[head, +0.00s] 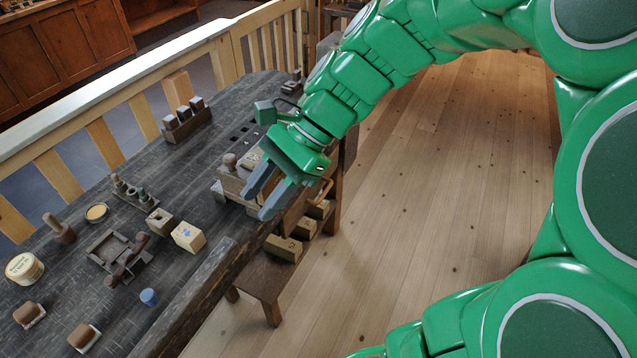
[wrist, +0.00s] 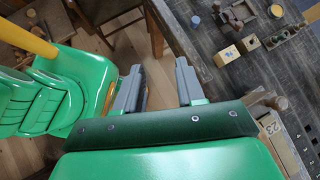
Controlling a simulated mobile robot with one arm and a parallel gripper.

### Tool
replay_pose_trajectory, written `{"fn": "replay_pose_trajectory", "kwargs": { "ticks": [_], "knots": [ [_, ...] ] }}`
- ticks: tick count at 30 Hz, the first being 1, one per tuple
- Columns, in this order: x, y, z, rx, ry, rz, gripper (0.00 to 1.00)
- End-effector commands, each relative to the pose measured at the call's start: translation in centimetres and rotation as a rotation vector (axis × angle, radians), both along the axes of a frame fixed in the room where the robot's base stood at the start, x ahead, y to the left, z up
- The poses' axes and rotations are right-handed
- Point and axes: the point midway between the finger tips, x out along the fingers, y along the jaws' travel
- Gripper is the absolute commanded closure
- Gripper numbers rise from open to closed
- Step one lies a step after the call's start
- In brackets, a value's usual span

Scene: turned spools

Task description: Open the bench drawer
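The dark wooden bench (head: 215,180) runs diagonally across the left of the head view. A curved wooden handle (head: 323,189) shows on its right side, just right of my gripper; the drawer front is mostly hidden by the gripper. I cannot tell how far the drawer is in or out. My gripper (head: 256,205) points down and left over the bench's right edge, its two grey fingers apart and nothing between them. A tan strip, possibly the handle, shows beside the left finger (wrist: 109,96).
The plank floor (head: 430,190) to the right is clear.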

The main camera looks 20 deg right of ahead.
Motion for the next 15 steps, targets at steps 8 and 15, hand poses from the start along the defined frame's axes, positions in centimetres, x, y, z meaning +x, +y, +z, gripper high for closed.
{"fn": "replay_pose_trajectory", "kwargs": {
  "ticks": [8,15],
  "knots": [
    [7.1,-0.2,1.4,0.207,0.286,-0.364,0.62],
    [13.7,-2.9,2.5,0.404,0.574,-0.652,0.62]
  ]
}}
